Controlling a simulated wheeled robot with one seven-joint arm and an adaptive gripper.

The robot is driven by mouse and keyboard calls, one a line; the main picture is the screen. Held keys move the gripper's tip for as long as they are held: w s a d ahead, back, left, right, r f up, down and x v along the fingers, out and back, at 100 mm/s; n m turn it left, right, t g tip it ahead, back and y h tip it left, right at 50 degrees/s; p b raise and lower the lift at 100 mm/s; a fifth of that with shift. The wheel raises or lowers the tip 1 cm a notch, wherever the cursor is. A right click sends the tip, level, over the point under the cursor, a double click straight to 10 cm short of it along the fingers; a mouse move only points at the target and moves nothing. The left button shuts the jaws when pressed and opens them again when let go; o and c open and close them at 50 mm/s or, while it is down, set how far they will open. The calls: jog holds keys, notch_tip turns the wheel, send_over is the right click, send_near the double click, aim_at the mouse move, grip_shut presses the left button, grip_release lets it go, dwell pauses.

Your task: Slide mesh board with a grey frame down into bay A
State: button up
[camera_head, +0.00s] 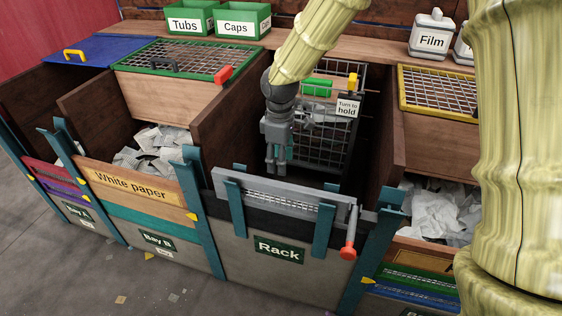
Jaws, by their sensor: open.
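The mesh board with a grey frame (233,186) stands upright in the front slots of the bay labelled Rack (279,250). Only its upper part shows, with a strip of mesh. Teal uprights stand in front of it. My gripper (276,170) points down just behind the board, left of its middle. Its jaws are open and nothing shows between them; I cannot tell whether it touches the board. Bay A (77,211) is at the far left, its small label hard to read. Red and purple boards (54,182) sit across its front.
Bay B (158,242) has a "White paper" board (130,186) and paper scraps behind it. A red-tipped lever (348,247) hangs at the rack's right. Wooden dividers (220,108) separate the bays. A wire cage with a "Turn to hold" sign (347,105) stands behind my gripper.

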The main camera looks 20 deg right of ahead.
aim_at(281, 184)
jog(key=shift+w+f+b, duration=0.3)
jog(key=shift+w+f, duration=0.25)
jog(key=shift+f, duration=0.25)
jog(key=shift+s+f, duration=0.1)
jog(key=shift+f, duration=0.15)
jog(key=f, duration=1)
jog(key=shift+d+p, duration=0.2)
jog(key=shift+p, duration=0.15)
jog(key=shift+c, duration=0.2)
grip_shut()
jog(key=c, duration=0.7)
grip_release()
grip_shut()
